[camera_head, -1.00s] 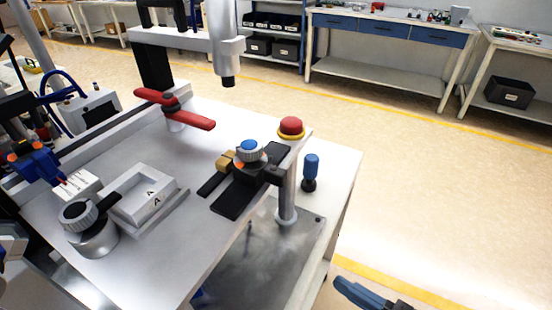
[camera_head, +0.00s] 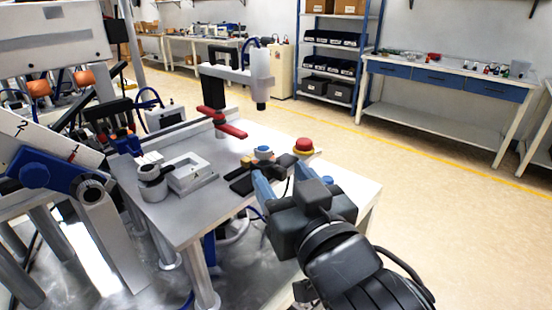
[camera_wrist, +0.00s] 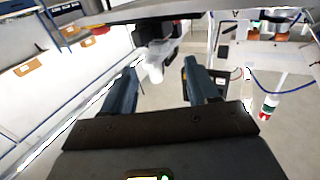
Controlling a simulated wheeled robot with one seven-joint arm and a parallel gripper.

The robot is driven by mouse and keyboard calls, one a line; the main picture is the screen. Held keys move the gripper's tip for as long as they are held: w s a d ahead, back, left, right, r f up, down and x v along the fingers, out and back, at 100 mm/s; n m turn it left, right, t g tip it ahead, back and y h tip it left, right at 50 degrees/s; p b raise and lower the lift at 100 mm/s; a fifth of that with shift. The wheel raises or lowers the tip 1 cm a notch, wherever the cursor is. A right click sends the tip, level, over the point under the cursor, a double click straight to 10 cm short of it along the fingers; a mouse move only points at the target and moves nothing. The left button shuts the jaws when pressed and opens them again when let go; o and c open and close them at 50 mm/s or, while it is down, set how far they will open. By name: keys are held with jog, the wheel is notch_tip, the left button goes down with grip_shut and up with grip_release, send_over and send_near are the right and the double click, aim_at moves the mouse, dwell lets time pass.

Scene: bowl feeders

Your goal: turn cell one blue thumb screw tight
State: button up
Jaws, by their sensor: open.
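I cannot make out the knob in the wrist view. The gap between fingers and knob is hard to judge.
A red mushroom button (camera_head: 304,145) stands just right of the knob. A red handle (camera_head: 228,129) is farther back, below an overhead column (camera_head: 261,78). A grey block (camera_head: 192,176) and a round clamp (camera_head: 153,184) occupy the table's left. Open floor lies right.

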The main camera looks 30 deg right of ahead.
aim_at(266, 154)
jog(key=w, duration=0.2)
jog(key=w+d+p, duration=0.1)
jog(key=w, duration=0.4)
jog(key=shift+w+d+r, duration=0.15)
jog(key=shift+w, duration=0.2)
jog(key=c, duration=1)
jog(key=shift+c, duration=0.2)
